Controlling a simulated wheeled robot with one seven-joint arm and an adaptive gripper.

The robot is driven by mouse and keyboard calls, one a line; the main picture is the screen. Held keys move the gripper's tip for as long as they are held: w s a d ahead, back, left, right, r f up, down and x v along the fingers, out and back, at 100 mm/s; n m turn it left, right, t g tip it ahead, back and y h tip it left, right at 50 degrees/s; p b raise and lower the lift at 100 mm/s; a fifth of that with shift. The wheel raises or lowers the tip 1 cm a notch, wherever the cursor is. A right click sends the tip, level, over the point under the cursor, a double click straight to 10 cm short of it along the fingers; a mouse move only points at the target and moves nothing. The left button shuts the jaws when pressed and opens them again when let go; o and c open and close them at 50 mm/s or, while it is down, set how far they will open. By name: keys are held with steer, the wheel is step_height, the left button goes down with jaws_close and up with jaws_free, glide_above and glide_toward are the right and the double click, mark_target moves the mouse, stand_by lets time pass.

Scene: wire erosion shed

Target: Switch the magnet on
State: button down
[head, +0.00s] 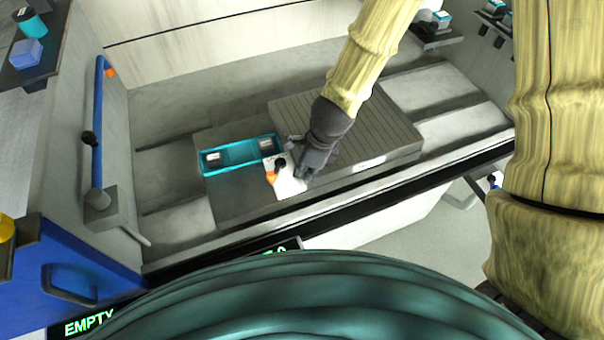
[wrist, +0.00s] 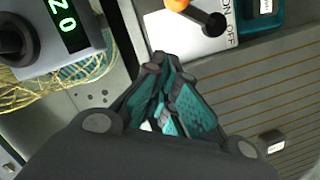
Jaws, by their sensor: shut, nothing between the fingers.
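The magnet is the grey, finely grooved plate (head: 295,105) on the machine bed in the head view; its ribbed top also fills the right of the wrist view (wrist: 275,95). A white switch panel (head: 291,186) stands at its near left corner. The panel carries a lever (wrist: 198,14) with an orange end and a black end, and ON and OFF lettering beside the black end. I cannot tell which word the lever marks. My gripper (wrist: 158,65) is shut and empty. Its tips are close to the panel's edge, apart from the lever in the wrist view.
A teal tray (head: 231,168) with small pale items lies left of the panel. A black-edged front ledge (head: 395,178) runs below. A lit display (wrist: 66,20) and tangled yellow wire (wrist: 60,82) show in the wrist view.

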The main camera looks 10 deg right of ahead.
steer(key=v, duration=0.7)
stand_by(0.3)
steer(key=shift+d+r, duration=0.1)
stand_by(0.4)
steer(key=s+d+f+n+h+b, duration=0.1)
steer(key=s+d+f+n+b, duration=0.1)
steer(key=s+f+n, duration=0.5)
steer(key=s+d+f+n+b, duration=0.2)
steer(key=s+d+f+n, duration=0.3)
steer(key=f, duration=1.1)
steer(key=s+d+f+n+g+h+b, duration=0.1)
steer(key=s+d+f+n+b, duration=0.1)
steer(key=s+f+n, duration=0.8)
steer(key=shift+d+f+h, duration=0.3)
steer(key=shift+d+f, duration=0.5)
steer(key=shift+s+d, duration=0.1)
steer(key=shift+s, duration=0.15)
